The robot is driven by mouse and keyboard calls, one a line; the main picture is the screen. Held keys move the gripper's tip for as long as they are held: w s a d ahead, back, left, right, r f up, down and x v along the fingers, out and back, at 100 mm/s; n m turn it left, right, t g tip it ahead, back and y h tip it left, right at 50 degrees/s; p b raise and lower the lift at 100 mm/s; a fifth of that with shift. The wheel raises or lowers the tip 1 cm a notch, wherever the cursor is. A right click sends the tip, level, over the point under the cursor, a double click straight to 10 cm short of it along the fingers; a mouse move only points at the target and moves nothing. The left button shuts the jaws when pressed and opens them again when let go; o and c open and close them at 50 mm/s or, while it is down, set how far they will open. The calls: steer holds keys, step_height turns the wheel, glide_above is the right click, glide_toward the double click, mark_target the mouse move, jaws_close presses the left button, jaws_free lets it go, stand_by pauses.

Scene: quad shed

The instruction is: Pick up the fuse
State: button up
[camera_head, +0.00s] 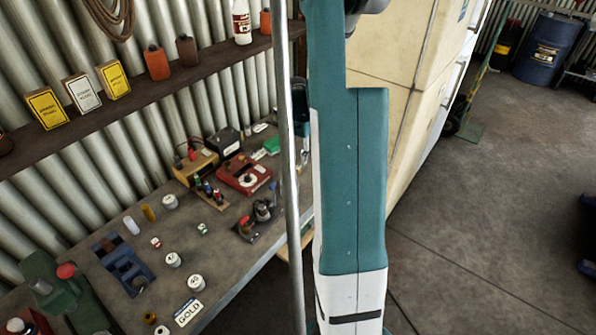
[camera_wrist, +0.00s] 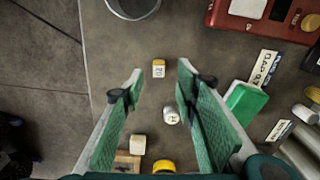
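My gripper (camera_wrist: 161,74) is open and empty in the wrist view, its green-padded fingers pointing down over the bench. A small yellow and white block (camera_wrist: 158,68) with a marked face shows between the fingertips, apart from both. A white round piece with a dark mark (camera_wrist: 171,115) lies nearer, between the fingers. A cream piece (camera_wrist: 138,145) and a yellow round piece (camera_wrist: 163,167) are closer to the palm. Which of these is the fuse I cannot tell for certain. In the head view my arm hides the gripper and this spot.
A red instrument box (camera_wrist: 264,18) stands at upper right, a grey round container (camera_wrist: 133,8) at the top. A green box (camera_wrist: 245,102) and a label card (camera_wrist: 263,68) lie right of the fingers. The bench edge drops to the floor (camera_wrist: 40,90) on the left.

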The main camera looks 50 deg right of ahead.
mark_target(298, 167)
steer(key=shift+f, duration=0.4)
steer(key=shift+f, duration=0.15)
steer(key=shift+s+d+f, duration=0.1)
steer(key=shift+f, duration=2.35)
steer(key=c, duration=0.8)
